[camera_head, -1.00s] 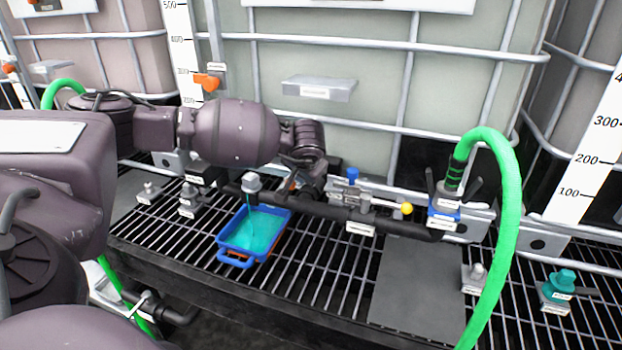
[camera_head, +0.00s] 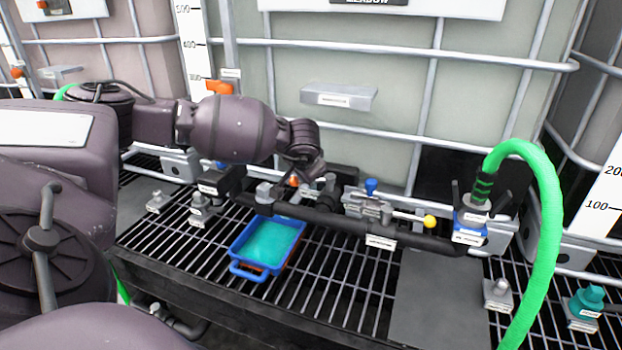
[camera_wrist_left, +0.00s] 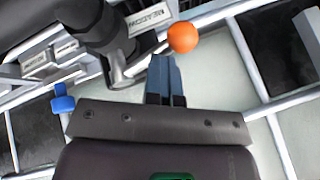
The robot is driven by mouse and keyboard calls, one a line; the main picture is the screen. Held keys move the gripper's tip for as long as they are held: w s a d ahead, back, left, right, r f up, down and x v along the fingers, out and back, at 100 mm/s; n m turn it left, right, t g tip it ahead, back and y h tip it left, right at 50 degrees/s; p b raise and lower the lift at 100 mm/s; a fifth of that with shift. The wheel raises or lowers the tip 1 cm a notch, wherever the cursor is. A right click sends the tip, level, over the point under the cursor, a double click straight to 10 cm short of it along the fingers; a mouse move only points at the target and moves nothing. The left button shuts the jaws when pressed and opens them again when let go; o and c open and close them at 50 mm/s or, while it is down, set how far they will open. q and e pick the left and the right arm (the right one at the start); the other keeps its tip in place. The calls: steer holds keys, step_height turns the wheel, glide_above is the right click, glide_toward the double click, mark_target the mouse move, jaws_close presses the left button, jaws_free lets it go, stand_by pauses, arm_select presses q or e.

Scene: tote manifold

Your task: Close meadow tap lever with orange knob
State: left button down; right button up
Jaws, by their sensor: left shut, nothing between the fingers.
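The orange knob (camera_wrist_left: 183,38) is a round ball at the end of a grey lever (camera_wrist_left: 146,66) in the left wrist view. The lever runs from a dark pipe fitting with a MEADOW label (camera_wrist_left: 147,20). In the head view only a bit of orange (camera_head: 293,181) shows beside my left gripper (camera_head: 306,174), at the left part of the black manifold pipe. My left gripper's blue-grey fingers (camera_wrist_left: 162,64) are together and empty. Their tips are just beside and below the knob; whether they touch it I cannot tell. My right gripper is not in view.
A blue tray (camera_head: 237,267) with teal liquid stands on the grating below the pipe. Along the pipe are a blue knob (camera_head: 371,186), a lever with a yellow knob (camera_head: 430,222) and a green hose (camera_head: 550,235). A big caged tank (camera_head: 450,110) stands behind.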

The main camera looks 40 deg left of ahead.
arm_select(q)
steer(key=shift+a+f, duration=0.2)
steer(key=shift+a, duration=0.3)
steer(key=shift+a+f, duration=0.15)
steer(key=shift+a, duration=0.3)
steer(key=shift+w+a, duration=0.1)
steer(key=shift+a, duration=0.05)
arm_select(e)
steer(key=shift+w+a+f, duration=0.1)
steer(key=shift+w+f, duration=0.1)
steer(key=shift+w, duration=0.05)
arm_select(q)
steer(key=shift+a+b, duration=0.1)
steer(key=shift+b, duration=0.2)
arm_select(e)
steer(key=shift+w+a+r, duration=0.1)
arm_select(q)
steer(key=shift+s+a, duration=0.2)
steer(key=shift+a, duration=0.15)
steer(key=shift+w+d, duration=0.1)
steer(key=shift+w, duration=0.25)
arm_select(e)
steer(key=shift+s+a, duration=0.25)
arm_select(q)
steer(key=shift+w+d+r, duration=0.2)
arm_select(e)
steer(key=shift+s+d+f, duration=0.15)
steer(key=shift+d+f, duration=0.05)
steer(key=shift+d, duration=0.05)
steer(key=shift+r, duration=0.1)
